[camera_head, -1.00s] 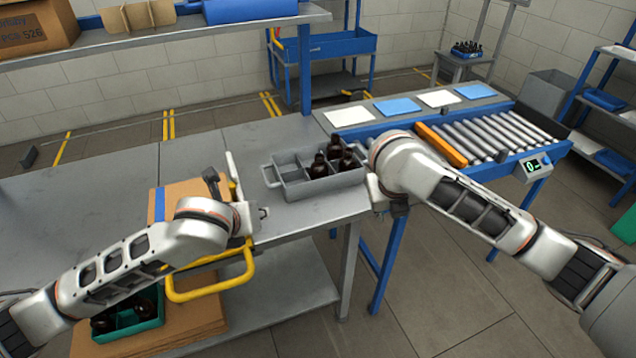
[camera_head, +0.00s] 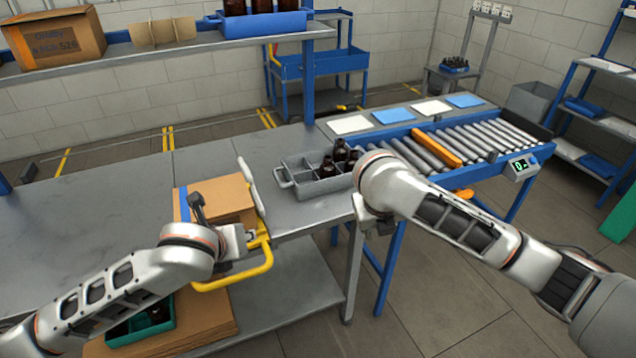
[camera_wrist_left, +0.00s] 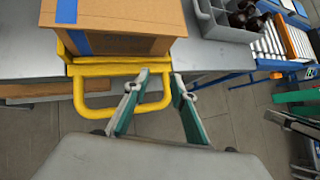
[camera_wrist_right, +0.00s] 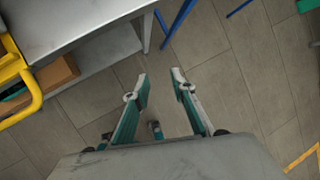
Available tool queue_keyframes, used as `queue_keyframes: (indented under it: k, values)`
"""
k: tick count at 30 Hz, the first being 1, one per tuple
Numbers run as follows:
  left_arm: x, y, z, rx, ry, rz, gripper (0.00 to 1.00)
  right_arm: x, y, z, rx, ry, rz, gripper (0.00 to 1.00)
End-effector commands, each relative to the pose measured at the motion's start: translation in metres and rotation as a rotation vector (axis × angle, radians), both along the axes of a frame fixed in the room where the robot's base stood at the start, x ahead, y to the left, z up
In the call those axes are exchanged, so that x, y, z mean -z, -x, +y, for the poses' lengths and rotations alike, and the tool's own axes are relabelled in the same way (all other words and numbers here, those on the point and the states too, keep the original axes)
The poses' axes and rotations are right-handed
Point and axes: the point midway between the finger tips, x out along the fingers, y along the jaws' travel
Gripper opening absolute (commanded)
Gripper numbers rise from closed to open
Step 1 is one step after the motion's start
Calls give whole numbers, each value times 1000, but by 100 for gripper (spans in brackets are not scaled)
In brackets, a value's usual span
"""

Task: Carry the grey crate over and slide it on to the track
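The grey crate (camera_head: 300,190) stands on the grey bench near its right end. It has dividers, an end handle on the left, and several dark bottles in its right part. Its corner shows at the top of the left wrist view (camera_wrist_left: 222,28). The track (camera_head: 487,140) is a roller conveyor to the right, partly behind my right arm. My right gripper (camera_head: 362,215) is in front of the crate's right end; in its wrist view the fingers (camera_wrist_right: 160,78) are apart and empty. My left gripper (camera_wrist_left: 162,78) is open beside a yellow handle; contact is unclear.
The yellow handle (camera_head: 238,280) sticks out at the bench front by a cardboard box (camera_head: 222,198). An orange bar (camera_head: 436,148) lies across the rollers. White and blue sheets (camera_head: 394,115) lie behind them. A shelf (camera_head: 150,48) hangs above. Bench space left of the box is clear.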

Motion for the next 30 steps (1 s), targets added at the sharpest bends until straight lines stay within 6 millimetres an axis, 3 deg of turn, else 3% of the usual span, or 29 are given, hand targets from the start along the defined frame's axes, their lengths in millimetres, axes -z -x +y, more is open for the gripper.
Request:
queue_keyframes:
  k: [8, 21, 30]
  values:
    - [0, 0, 0, 0, 0, 0, 25, -7, 2, 1, -1, 0, -1, 25]
    - [0, 0, 0, 0, 0, 0, 25, -73, 26, 12, -3, 1, -9, 25]
    - [0, 0, 0, 0, 0, 0, 25, -102, 40, 17, -1, 1, -6, 25]
